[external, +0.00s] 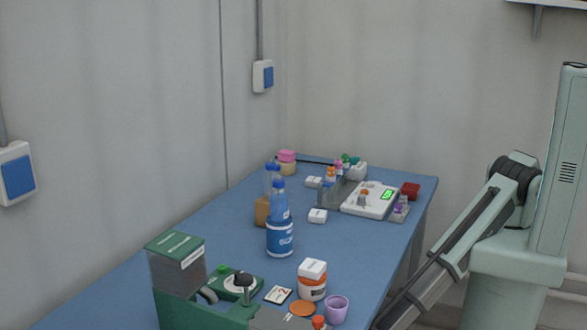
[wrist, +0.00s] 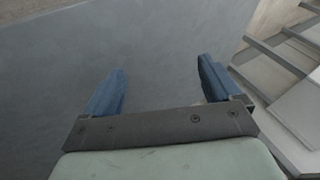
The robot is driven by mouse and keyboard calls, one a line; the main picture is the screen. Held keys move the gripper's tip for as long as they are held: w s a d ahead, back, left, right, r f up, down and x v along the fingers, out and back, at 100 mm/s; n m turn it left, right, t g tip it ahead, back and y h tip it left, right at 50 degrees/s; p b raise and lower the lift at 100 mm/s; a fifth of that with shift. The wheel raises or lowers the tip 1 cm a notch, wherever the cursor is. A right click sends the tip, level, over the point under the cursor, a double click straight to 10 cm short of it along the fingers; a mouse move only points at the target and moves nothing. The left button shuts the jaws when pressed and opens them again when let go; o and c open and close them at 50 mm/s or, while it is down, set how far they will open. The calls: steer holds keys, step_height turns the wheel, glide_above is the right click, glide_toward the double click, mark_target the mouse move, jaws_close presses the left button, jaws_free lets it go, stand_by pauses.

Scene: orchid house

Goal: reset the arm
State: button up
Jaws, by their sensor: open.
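My gripper (wrist: 161,66) shows in the wrist view with its two blue fingers wide apart and nothing between them. A plain grey surface fills the view ahead of and between the fingers; I cannot tell how far off it is. In the external view my arm stands at the right, beside the blue table (external: 225,225). Its lower part runs down and left, out of the bottom edge, and my gripper is not visible there.
A blue-labelled bottle (external: 280,238) stands mid-table. A white scale (external: 369,200) and small items stand at the back. Open table lies left of the bottle.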

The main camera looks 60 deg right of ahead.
steer(key=s+d+f+g+h, duration=0.1)
steer(key=d+f+g+h, duration=0.15)
steer(key=d, duration=1.55)
steer(key=d+f+g+h, duration=0.1)
steer(key=d+h, duration=0.3)
steer(key=d, duration=1.5)
steer(key=s+d+r+g, duration=0.3)
steer(key=s+d+r, duration=0.1)
steer(key=s+d, duration=0.5)
steer(key=s+d+r+g, duration=0.3)
steer(key=s+d, duration=0.5)
steer(key=d, duration=0.3)
steer(key=shift+s+d+r+m+y, duration=0.2)
steer(key=shift+s+r+m+y, duration=0.2)
steer(key=shift+r, duration=0.2)
